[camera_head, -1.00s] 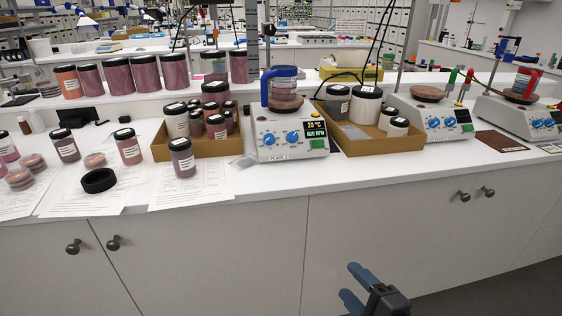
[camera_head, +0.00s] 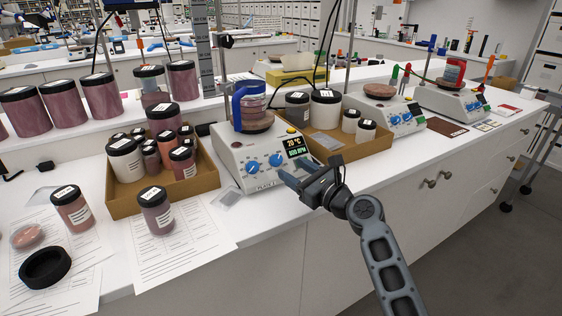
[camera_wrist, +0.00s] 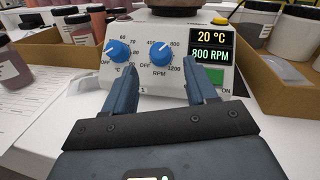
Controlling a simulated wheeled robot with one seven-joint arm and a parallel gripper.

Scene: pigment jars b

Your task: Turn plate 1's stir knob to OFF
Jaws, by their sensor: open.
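Plate 1 (camera_head: 228,155), a white hotplate, stands near the bench's front edge. Its stir knob (camera_wrist: 160,52), blue with a white mark, is the right one, labelled RPM. The mark points to the upper right, away from OFF. The display (camera_wrist: 211,46) reads 20 °C and 800 RPM. The blue temperature knob (camera_wrist: 118,49) is to its left, with its mark near OFF. My gripper (camera_wrist: 161,72) is open and empty, its two blue fingers in front of the panel with the stir knob between them in the wrist view. Contact is not visible.
A blue-handled vessel (camera_head: 252,108) sits on plate 1. A cardboard tray of jars (camera_head: 112,205) stands to the left, and another tray (camera_head: 375,142) to the right. A loose jar (camera_head: 156,212) stands at the front left. A green ON switch (camera_wrist: 203,75) is below the display.

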